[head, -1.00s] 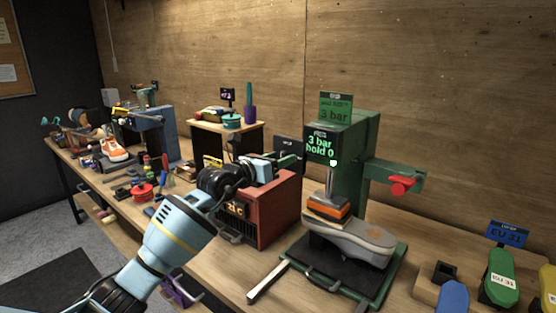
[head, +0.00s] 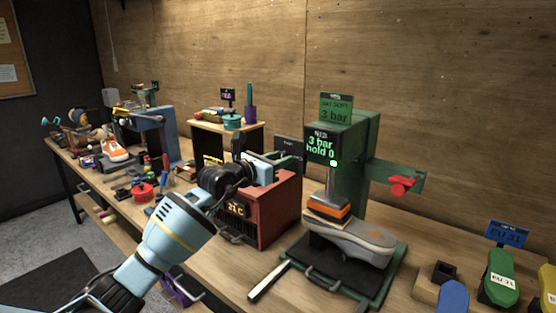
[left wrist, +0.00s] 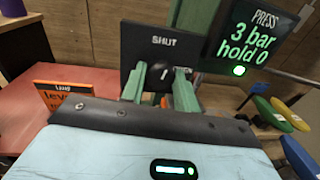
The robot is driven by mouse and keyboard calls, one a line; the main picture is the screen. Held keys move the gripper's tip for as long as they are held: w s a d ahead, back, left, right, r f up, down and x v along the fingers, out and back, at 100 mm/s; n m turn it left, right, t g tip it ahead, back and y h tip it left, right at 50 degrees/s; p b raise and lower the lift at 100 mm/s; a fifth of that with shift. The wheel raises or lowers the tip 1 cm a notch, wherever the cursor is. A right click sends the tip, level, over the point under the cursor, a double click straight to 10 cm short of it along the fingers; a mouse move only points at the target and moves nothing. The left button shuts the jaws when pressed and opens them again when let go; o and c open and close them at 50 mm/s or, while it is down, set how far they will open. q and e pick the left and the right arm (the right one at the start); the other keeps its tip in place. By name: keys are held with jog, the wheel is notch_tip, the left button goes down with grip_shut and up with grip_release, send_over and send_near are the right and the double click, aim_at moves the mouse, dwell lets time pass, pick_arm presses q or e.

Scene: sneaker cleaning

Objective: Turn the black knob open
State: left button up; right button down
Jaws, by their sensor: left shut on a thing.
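The black knob (left wrist: 164,73) shows a short white mark in the left wrist view, in front of a black panel marked "SHUT" (left wrist: 176,41). My left gripper (left wrist: 160,76) has its two pale green fingers on either side of the knob and is shut on it. In the head view my left gripper (head: 266,168) reaches over the red box to the dark panel (head: 290,150). The knob is hidden there. My right gripper is in neither view.
The red box (head: 272,212) reads "21 C". Right of it stands the green press (head: 352,180), its screen (head: 321,146) reading "3 bar hold 0", with a grey shoe (head: 350,238) under its pad. Coloured shoe forms (head: 499,277) stand at the far right.

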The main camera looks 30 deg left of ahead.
pick_arm(q)
jog(key=m+y+b, duration=0.1)
jog(key=m, duration=0.5)
jog(key=m+y+b, duration=0.1)
jog(key=m, duration=0.6)
jog(key=shift+d+f+m+g, duration=0.15)
jog(key=shift+m+g, duration=0.15)
jog(key=shift+m, duration=0.5)
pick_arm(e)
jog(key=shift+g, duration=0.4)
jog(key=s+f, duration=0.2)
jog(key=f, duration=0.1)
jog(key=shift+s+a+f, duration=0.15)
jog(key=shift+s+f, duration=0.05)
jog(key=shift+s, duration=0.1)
pick_arm(q)
jog(key=shift+b, duration=0.3)
jog(key=o, duration=0.7)
jog(key=shift+o, duration=1.2)
jog(key=shift+r, duration=0.2)
jog(key=shift+s, duration=0.1)
